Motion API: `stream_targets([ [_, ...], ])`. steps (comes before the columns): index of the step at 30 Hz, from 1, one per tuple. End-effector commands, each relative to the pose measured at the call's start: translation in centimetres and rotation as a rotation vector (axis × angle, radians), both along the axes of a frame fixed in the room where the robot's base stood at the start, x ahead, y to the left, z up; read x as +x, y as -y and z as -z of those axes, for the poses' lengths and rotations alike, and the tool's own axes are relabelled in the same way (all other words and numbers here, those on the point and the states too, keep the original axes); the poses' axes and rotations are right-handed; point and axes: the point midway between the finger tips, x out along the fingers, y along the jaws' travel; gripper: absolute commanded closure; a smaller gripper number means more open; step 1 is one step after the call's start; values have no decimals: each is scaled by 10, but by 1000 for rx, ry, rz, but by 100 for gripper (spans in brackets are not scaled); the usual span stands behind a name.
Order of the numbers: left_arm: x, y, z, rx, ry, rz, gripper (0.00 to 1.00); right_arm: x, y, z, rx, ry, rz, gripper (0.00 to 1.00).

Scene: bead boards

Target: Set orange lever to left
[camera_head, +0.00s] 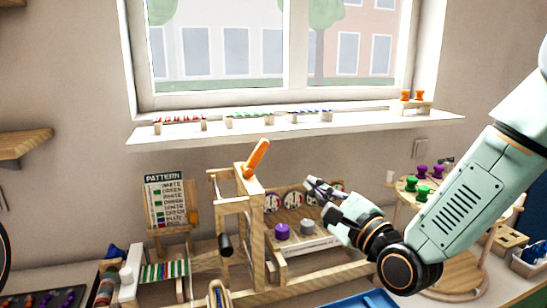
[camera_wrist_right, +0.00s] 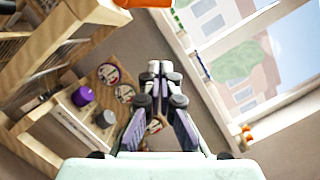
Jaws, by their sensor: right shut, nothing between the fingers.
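The orange lever (camera_head: 257,157) stands on top of a wooden frame (camera_head: 255,215) in the head view, its upper end tilted to the right. In the right wrist view only a bit of the orange lever (camera_wrist_right: 158,3) shows at the top edge. My right gripper (camera_head: 312,184) is shut and empty, to the right of the lever and a little lower, apart from it. Its closed fingers also show in the right wrist view (camera_wrist_right: 158,72). My left gripper does not show in the head view.
A panel with dials, a purple knob (camera_head: 281,231) and a grey knob (camera_head: 307,227) lies behind my right gripper. A pattern card (camera_head: 165,201) stands left of the frame. A window sill (camera_head: 300,127) with bead racks is above. Green and purple pegs stand on a round stand at right.

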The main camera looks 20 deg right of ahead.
Motion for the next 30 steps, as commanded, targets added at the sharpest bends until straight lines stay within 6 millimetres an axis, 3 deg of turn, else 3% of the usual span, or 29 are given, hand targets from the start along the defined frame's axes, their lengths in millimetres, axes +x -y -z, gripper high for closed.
stream_targets([
  [5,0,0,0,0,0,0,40,2,-1,0,-1,-1,0,100],
  [11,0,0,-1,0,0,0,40,22,-7,-3,-6,0,-1,100],
  [24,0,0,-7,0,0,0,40,99,-26,-14,-3,0,-1,100],
  [30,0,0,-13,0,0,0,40,98,-47,-30,-3,-1,-3,100],
])
